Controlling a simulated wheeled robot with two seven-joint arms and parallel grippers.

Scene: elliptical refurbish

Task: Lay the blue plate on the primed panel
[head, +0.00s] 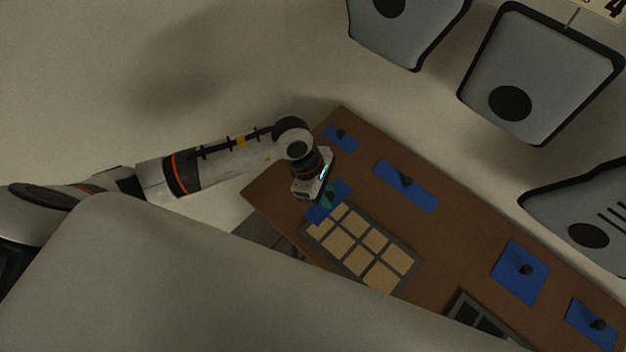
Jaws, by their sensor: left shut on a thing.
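My left gripper (325,194) is shut on a blue plate (317,214) and reaches in from the left. The gripper body hides part of this plate. The plate is at the upper left end of a grey-framed panel with tan cells (382,276), and overlaps that end in the head view. I cannot tell whether the plate touches the panel or hangs just above it. The tan panel appears to be the primed one. My right gripper is not in view.
Several other blue plates with dark knobs lie on the brown table (440,235), including a long one (420,197) and a square one (510,272). A dark-celled panel (470,311) lies at the lower right. Grey padded shapes (540,60) stand beyond the table.

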